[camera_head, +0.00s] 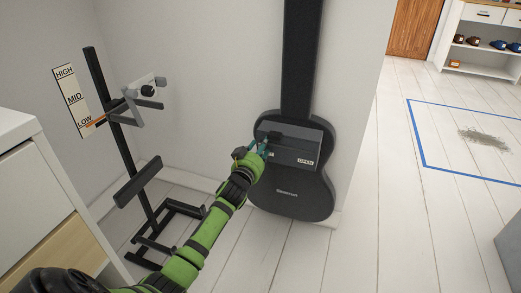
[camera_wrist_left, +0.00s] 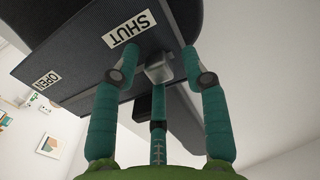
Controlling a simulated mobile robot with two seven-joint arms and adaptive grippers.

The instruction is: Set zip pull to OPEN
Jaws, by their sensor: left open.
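The black guitar case (camera_head: 288,200) stands against the wall, with a grey panel (camera_head: 305,145) across its body. The OPEN label (camera_head: 306,161) is at the panel's lower right; the SHUT label is mostly covered by my gripper. In the left wrist view the SHUT label (camera_wrist_left: 129,30) and the OPEN label (camera_wrist_left: 47,78) both show. The grey block-like zip pull (camera_wrist_left: 158,70) is at the SHUT end, between the teal fingers of my left gripper (camera_wrist_left: 160,54). The fingers are spread around it; contact is unclear. My left gripper (camera_head: 263,149) also shows at the panel in the head view.
A black stand (camera_head: 125,150) is left of the case, beside a wall scale (camera_head: 73,98) marked HIGH, MID and LOW. A white drawer unit (camera_head: 38,185) is at the left. Floor right of the case is clear up to a blue taped outline (camera_head: 418,140).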

